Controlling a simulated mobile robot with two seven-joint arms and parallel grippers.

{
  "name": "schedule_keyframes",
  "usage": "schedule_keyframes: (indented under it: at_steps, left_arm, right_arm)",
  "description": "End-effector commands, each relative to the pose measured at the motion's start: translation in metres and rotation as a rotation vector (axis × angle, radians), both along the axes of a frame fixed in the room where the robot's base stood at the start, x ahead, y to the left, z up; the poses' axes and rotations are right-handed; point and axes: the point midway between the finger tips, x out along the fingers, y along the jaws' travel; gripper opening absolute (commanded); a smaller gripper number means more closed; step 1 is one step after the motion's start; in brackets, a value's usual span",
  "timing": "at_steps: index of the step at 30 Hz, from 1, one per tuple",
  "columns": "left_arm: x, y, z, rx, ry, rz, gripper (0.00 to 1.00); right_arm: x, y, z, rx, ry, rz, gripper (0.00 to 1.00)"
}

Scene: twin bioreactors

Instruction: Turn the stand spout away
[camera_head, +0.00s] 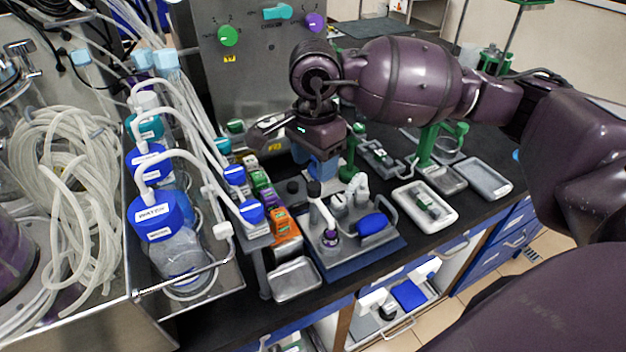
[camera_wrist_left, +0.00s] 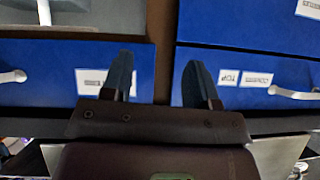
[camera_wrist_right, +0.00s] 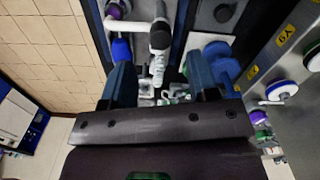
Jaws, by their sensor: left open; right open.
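My right gripper (camera_head: 318,168) points down, open, above and just behind these pipes. In the right wrist view, a white pipe (camera_wrist_right: 158,68) with a dark cap (camera_wrist_right: 160,38) appears between its open fingers; I cannot tell if they touch. My left gripper (camera_wrist_left: 158,82) is open and empty in the left wrist view, before blue drawers.
A blue object (camera_head: 372,223) lies on the same tray. Bottles with blue caps (camera_head: 160,215) and loose tubing crowd the left. A grey panel with knobs (camera_head: 228,37) rises behind. White trays (camera_head: 425,207) sit at right. An empty metal tray (camera_head: 296,280) is at the front edge.

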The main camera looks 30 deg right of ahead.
Motion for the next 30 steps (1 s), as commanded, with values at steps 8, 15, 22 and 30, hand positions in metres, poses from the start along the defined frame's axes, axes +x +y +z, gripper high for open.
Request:
schedule_keyframes:
  at_steps: [8, 15, 22, 30]
  left_arm:
    - [0.008, -0.002, 0.006, -0.001, -0.022, -0.005, 0.54]
    - [0.008, -0.002, 0.005, -0.001, -0.019, -0.005, 0.54]
    - [0.007, -0.002, 0.004, 0.0, -0.017, -0.006, 0.54]
    - [0.007, -0.001, 0.004, 0.0, -0.016, -0.006, 0.54]
  right_arm:
    - [0.0, 0.0, -0.041, 0.002, 0.002, -0.001, 0.54]
    - [0.0, 0.0, -0.053, 0.001, -0.001, -0.001, 0.54]
    - [0.0, 0.0, -0.053, 0.001, -0.001, -0.001, 0.54]
    - [0.0, 0.0, -0.053, 0.001, -0.001, -0.001, 0.17]
